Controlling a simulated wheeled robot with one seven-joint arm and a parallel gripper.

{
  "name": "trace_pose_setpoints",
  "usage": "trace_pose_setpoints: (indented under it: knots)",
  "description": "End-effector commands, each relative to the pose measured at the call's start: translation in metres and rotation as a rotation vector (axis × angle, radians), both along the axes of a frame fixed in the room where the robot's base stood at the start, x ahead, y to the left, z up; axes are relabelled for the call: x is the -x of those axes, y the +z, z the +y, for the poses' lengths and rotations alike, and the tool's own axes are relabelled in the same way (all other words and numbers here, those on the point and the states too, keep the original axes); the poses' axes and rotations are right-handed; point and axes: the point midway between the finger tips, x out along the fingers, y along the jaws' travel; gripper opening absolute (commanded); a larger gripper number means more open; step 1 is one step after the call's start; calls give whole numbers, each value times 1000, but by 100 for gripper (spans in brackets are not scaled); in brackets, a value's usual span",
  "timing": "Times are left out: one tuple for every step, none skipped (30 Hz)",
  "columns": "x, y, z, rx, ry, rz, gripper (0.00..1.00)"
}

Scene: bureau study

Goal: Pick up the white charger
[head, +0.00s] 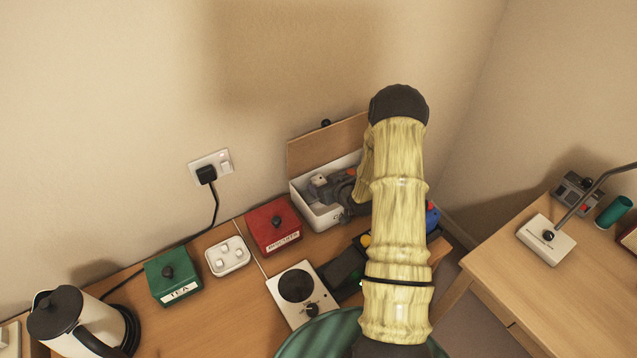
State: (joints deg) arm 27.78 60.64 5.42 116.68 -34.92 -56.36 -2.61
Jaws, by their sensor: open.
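A small white piece (319,180), which looks like the white charger, shows inside an open white box (321,217) against the wall. My gripper (331,190) reaches down into the box from the right, close beside the white piece. The jaws are open. I cannot tell whether the fingers touch the piece or stand around it. The gripper and arm hide much of the box's inside and its right end.
The box's brown lid (312,150) stands raised behind it. A kettle (70,315) stands left.

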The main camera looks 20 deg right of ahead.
Motion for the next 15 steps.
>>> trace_pose_setpoints:
  knots:
    - [-6, -2, 2, -1, 2, 0, 64]
    - [-10, -4, 2, 0, 1, 0, 64]
    - [-13, -6, 3, 0, 1, 0, 64]
    - [-15, -8, 3, 1, 1, 1, 64]
    - [-17, -9, 4, 0, 1, 1, 64]
    - [-18, -10, 4, 0, 1, 1, 64]
    - [-19, -10, 4, 0, 1, 1, 64]
    - [-19, -10, 4, 0, 1, 0, 64]
    - [-19, -10, 4, 0, 0, 0, 64]
    - [-19, -10, 4, 0, 0, 0, 64]
    - [-19, -10, 4, 0, 0, 0, 64]
    - [-19, -10, 4, 0, 0, 0, 64]
    - [-19, -10, 4, 0, 0, 0, 64]
    - [-19, -10, 4, 0, 0, 0, 64]
    - [-18, -10, 4, 0, 0, 0, 64]
